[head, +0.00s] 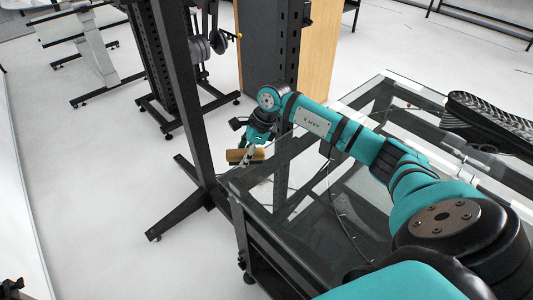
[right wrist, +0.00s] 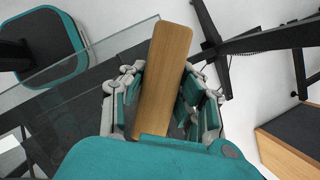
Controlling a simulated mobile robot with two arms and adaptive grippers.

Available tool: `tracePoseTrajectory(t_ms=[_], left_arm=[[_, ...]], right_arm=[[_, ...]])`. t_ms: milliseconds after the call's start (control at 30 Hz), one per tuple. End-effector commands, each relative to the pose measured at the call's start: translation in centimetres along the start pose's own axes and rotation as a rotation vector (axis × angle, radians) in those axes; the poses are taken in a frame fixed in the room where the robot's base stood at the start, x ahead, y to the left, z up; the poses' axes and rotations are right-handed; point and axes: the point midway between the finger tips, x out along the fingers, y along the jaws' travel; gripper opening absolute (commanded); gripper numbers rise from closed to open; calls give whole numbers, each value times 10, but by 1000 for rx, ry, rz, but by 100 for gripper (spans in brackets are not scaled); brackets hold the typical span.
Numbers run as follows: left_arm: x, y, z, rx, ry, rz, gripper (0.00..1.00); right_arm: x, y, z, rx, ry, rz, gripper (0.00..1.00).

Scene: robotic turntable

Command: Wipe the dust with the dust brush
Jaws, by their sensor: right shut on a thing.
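The dust brush (head: 237,156) shows as a light wooden block at the end of my right arm in the head view. My right gripper (head: 256,150) is shut on it. In the right wrist view, the brush's flat wooden back (right wrist: 165,72) sits between the two finger pads of the gripper (right wrist: 165,100) and sticks out past them. The bristles are hidden. The brush is by the left edge of the glass table (head: 290,208); I cannot tell whether it touches the glass. I cannot make out any dust. My left gripper is not in view.
A black upright frame (head: 189,100) with splayed feet stands just left of the brush. A dark cabinet with a wooden side panel (head: 318,50) stands behind. A black ribbed object (head: 490,118) lies at the table's right.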

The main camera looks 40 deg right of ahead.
Motion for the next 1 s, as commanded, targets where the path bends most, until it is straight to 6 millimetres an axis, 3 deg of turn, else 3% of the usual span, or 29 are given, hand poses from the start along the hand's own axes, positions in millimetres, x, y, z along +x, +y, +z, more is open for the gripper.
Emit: tracePoseTrajectory(t_ms=[400,1000], left_arm=[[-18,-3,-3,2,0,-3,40],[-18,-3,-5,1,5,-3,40]], right_arm=[[-37,-5,5,7,0,-4,0],[-38,-5,6,2,-1,-1,0]])
